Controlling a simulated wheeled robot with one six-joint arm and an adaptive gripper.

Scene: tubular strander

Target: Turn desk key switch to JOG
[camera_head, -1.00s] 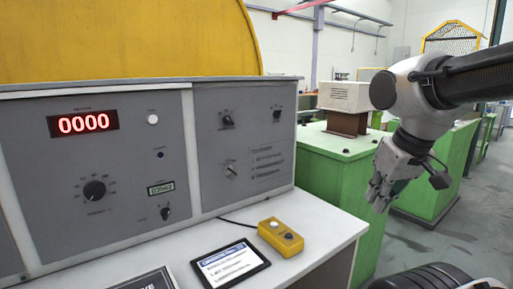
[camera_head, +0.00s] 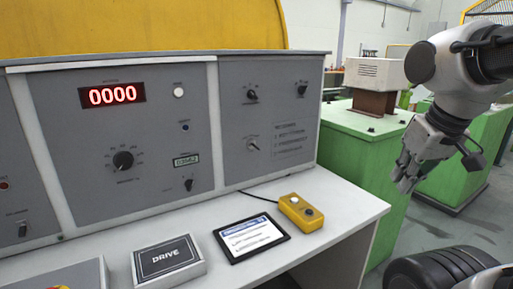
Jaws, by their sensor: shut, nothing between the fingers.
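The grey control desk (camera_head: 120,200) fills the left and middle of the head view. On its right panel, a small silver switch (camera_head: 253,146) with a lever or key shape sits beside a printed list; it looks like the key switch, but its labels are too small to read. A black switch (camera_head: 188,184) sits low on the middle panel. My gripper (camera_head: 404,178) is shut and empty, pointing down to the right of the desk, well apart from both switches.
On the desk top lie a DRIVE box (camera_head: 166,261), a tablet (camera_head: 250,238) and a yellow button box (camera_head: 301,212) with a cable. A red display (camera_head: 112,95) reads 0000. A green machine base (camera_head: 350,150) stands behind my gripper.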

